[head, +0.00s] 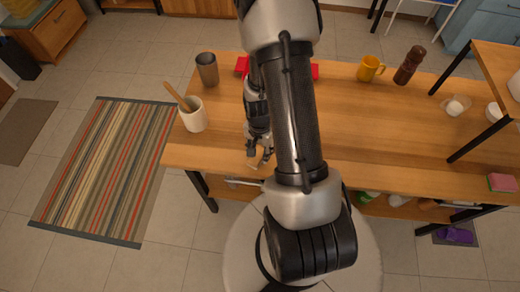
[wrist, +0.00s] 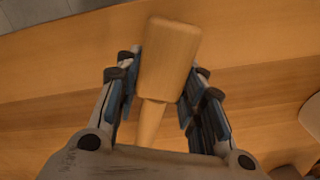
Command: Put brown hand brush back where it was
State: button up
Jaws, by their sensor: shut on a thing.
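The brown hand brush (wrist: 168,62) shows in the wrist view as a light wooden block with a narrower tapered part (wrist: 151,122) toward my palm. It lies between the two fingers of my gripper (wrist: 168,85), which is shut on it. Bristles are not visible from this side. In the head view my gripper (head: 260,157) is over the front left part of the wooden table (head: 225,150), near its front edge. A small tan bit of the brush (head: 252,164) shows by the fingertips; the rest is hidden. I cannot tell whether the brush touches the table.
A white crock (head: 194,117) with a wooden utensil stands left of my gripper, with a brown tumbler (head: 207,69) behind it. A red object (head: 315,70) is partly behind my arm. A yellow mug (head: 368,69) and pepper mill (head: 409,66) stand farther back. The table's middle right is clear.

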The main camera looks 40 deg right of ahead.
jog(key=shift+f, duration=0.3)
jog(key=o, duration=1.3)
jog(key=shift+r, duration=0.1)
notch_tip(320, 180, up, 12)
jog(key=shift+f, duration=0.1)
